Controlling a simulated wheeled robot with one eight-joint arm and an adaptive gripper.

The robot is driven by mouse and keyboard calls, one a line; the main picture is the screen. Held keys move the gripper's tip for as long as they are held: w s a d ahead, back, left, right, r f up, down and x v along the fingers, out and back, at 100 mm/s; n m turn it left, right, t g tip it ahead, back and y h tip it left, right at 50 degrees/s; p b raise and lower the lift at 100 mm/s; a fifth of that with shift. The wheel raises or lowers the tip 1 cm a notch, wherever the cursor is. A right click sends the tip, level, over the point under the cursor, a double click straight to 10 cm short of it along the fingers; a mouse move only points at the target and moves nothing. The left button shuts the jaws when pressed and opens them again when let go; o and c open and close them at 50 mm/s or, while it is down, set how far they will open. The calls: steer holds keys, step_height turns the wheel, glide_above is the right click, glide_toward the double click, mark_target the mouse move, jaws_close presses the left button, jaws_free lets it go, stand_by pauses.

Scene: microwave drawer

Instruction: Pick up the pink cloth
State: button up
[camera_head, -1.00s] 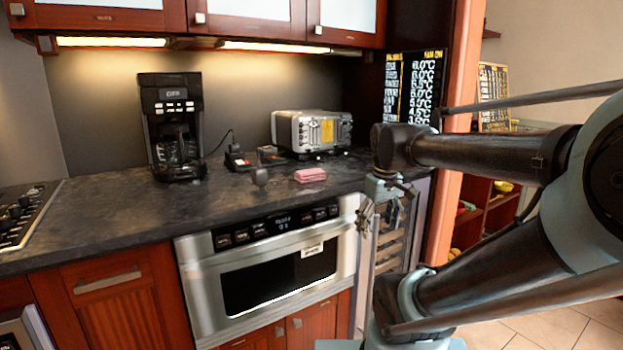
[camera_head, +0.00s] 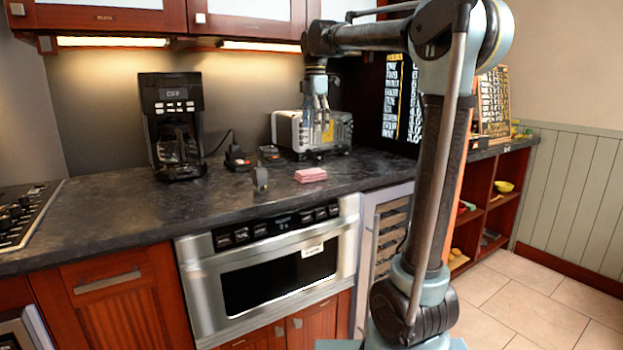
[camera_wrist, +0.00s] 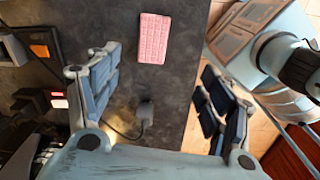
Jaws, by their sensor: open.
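The pink cloth (camera_head: 311,175) is a small folded block lying flat on the dark counter (camera_head: 110,220), near its front edge. In the wrist view the cloth (camera_wrist: 153,38) is a pink, grid-textured rectangle at the top, a little left of centre. My gripper (camera_head: 318,120) points down above the counter, in front of the toaster, and appears above the cloth in the head view. In the wrist view its fingers (camera_wrist: 160,65) are spread wide with nothing between them. The cloth lies beyond the fingertips, untouched.
A silver toaster (camera_head: 345,133) stands behind the cloth, and a black coffee maker (camera_head: 172,125) stands left. A small dark object (camera_head: 261,178) sits left of the cloth. Upper cabinets (camera_head: 250,18) hang above. The steel microwave drawer (camera_head: 225,265) is shut below the counter.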

steer(key=w+a+n, duration=0.1)
steer(key=a, duration=0.1)
glide_toward(310, 171)
step_height(310, 171, down, 10)
steer(key=shift+d+r, duration=0.1)
stand_by(0.7)
steer(key=c, duration=1.1)
